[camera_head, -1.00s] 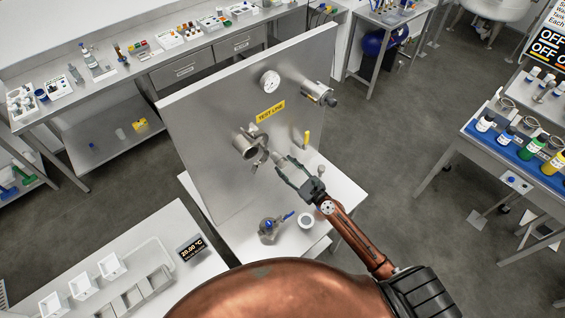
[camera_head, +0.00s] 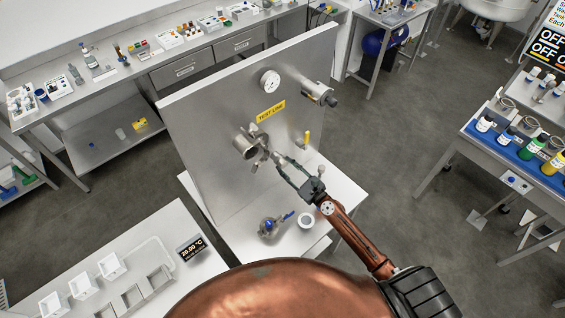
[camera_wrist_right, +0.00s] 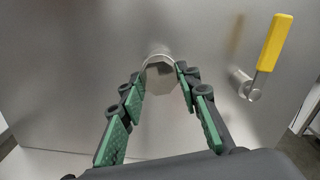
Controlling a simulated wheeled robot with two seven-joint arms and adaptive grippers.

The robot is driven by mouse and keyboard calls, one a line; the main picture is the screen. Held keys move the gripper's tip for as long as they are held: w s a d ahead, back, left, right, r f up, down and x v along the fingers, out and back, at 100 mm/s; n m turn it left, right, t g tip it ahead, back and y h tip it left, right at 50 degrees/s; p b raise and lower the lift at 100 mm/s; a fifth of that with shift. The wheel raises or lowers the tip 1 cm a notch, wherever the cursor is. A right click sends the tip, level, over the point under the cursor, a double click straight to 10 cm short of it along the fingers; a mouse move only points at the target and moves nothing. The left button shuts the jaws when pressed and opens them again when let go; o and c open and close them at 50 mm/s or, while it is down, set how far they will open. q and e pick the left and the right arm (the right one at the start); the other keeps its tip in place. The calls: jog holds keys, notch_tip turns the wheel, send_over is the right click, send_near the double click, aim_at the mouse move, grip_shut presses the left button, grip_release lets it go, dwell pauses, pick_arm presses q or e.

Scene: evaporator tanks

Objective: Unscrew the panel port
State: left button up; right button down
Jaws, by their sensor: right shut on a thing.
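The steel panel (camera_head: 215,125) with a yellow TEST-LINE label stands upright on a white table. The panel port is a small faceted metal fitting on its face; it shows in the right wrist view (camera_wrist_right: 159,66). My right gripper (camera_head: 280,163) reaches the panel's lower middle, and its dark fingers with green pads stand on either side of the fitting. In the right wrist view the fingertips (camera_wrist_right: 160,70) close on it. In the head view the fingers partly hide the port. My left gripper is not in view.
A larger pipe stub (camera_head: 246,145) with a clamp sits left of my fingers. A yellow-handled valve (camera_head: 306,138) is to the right. A gauge (camera_head: 270,81) is above. A blue-handled valve (camera_head: 268,227) and white ring (camera_head: 306,220) lie on the table below.

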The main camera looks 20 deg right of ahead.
jog(key=n, duration=0.3)
jog(key=shift+d+r, duration=0.1)
jog(key=shift+d, duration=0.05)
jog(key=shift+r+n, duration=0.1)
jog(key=shift+n, duration=0.6)
jog(key=shift+w, duration=0.1)
jog(key=n, duration=0.2)
jog(key=shift+n+b, duration=0.3)
jog(key=n, duration=0.2)
jog(key=shift+r+n, duration=0.1)
jog(key=shift+n, duration=0.2)
jog(key=shift+n, duration=0.3)
jog(key=n, duration=0.4)
jog(key=shift+r, duration=0.1)
jog(key=shift+d, duration=0.1)
